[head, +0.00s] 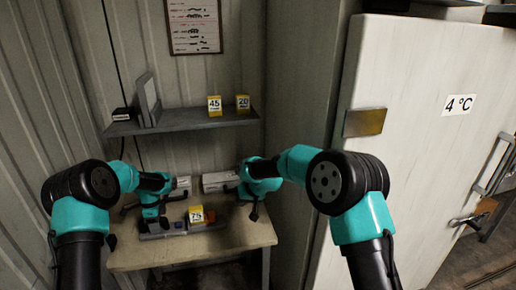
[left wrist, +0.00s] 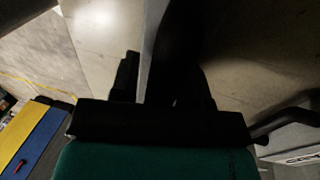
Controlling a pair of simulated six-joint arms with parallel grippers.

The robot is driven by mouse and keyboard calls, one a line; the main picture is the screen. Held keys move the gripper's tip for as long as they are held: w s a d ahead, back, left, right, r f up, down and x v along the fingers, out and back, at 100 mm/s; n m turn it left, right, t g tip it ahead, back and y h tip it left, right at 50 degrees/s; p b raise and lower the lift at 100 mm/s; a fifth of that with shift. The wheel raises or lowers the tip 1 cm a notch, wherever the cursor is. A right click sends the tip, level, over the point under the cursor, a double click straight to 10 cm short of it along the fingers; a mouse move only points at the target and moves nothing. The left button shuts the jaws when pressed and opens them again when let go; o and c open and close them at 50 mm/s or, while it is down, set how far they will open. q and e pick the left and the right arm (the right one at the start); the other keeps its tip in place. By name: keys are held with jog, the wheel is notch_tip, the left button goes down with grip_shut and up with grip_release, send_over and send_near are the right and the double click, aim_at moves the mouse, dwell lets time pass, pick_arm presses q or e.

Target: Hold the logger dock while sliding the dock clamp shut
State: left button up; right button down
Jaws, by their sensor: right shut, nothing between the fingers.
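The logger dock (head: 176,229) appears to be the low grey unit with a blue part, lying on the small table. My left gripper (head: 152,222) points down at the dock's left end; its fingertips are small and dark there. In the left wrist view the dark fingers (left wrist: 165,75) show with a thin grey edge beside them, and whether they grip it is unclear. My right gripper (head: 254,214) is shut and empty, above the table right of the dock and apart from it. I cannot make out the dock clamp clearly.
White boxes (head: 219,181) stand at the table's back. A shelf (head: 185,122) hangs above. The table's front right (head: 240,236) is clear. A white cold-room door (head: 420,120) is at right.

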pick_arm(q)
jog(key=shift+o, duration=1.1)
notch_tip(320, 180, up, 12)
jog(key=w, duration=0.2)
jog(key=shift+a, duration=0.3)
jog(key=shift+w+f, duration=0.1)
